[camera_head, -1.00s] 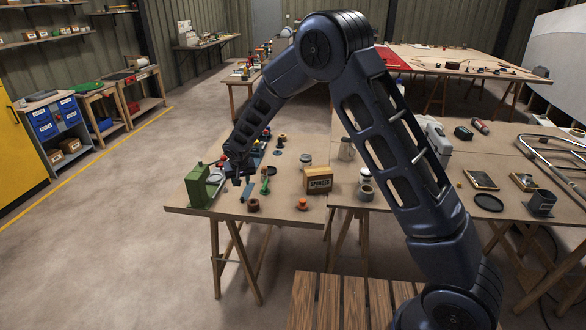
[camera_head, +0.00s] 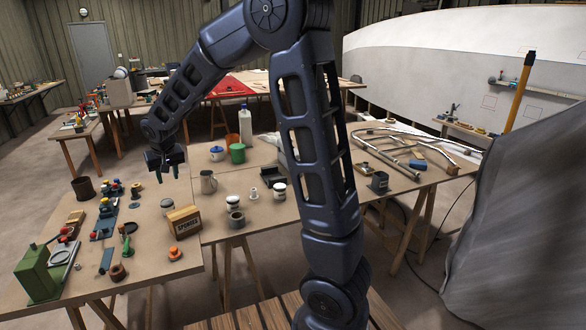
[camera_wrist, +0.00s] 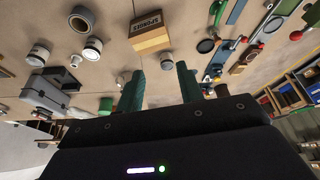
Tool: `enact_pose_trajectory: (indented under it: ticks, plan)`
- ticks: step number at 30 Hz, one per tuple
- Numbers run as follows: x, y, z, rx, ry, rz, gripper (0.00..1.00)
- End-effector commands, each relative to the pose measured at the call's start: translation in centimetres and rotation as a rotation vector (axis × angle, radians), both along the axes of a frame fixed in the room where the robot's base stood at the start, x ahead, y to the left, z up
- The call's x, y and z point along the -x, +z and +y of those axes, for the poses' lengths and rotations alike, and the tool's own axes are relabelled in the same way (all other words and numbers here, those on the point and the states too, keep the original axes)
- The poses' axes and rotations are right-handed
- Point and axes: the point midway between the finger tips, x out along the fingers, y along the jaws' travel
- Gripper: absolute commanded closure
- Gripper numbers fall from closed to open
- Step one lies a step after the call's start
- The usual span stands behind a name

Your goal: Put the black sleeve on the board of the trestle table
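A dark, nearly black open cylinder (camera_head: 83,188) stands upright at the far left of the near trestle table; I cannot tell for sure that it is the black sleeve. The trestle table's board (camera_head: 210,258) is pale brown and holds many small things. My gripper (camera_head: 168,174) hangs above the board's far part, pointing down, to the right of the dark cylinder and well apart from it. In the wrist view my gripper's two teal fingers (camera_wrist: 160,88) stand apart with nothing seen between them.
A cardboard box marked SPONGES (camera_head: 184,220), a metal mug (camera_head: 208,182), jars (camera_head: 167,206) and a green machine (camera_head: 40,272) stand on the near boards. A green cup (camera_head: 237,153) and a white bottle (camera_head: 245,125) stand farther back. A grey drape (camera_head: 520,220) hangs at right.

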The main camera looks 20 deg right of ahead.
Motion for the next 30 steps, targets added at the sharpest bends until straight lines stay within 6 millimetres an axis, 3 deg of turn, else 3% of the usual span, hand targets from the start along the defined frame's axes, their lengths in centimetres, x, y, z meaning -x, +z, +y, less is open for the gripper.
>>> enact_pose_trajectory:
  ticks: [1,6,15,24,30]
  plan:
    - [0.4,1.3,-2.3,-0.003,-0.019,-0.003,0.63]
    - [2.4,4.5,-8.9,-0.003,-0.059,-0.001,0.63]
    - [8.1,8.5,-19.2,-0.005,-0.125,0.001,0.63]
    - [15.6,10.4,-27.0,-0.007,-0.180,-0.001,0.63]
    - [21.1,10.5,-30.6,-0.010,-0.213,-0.007,0.63]
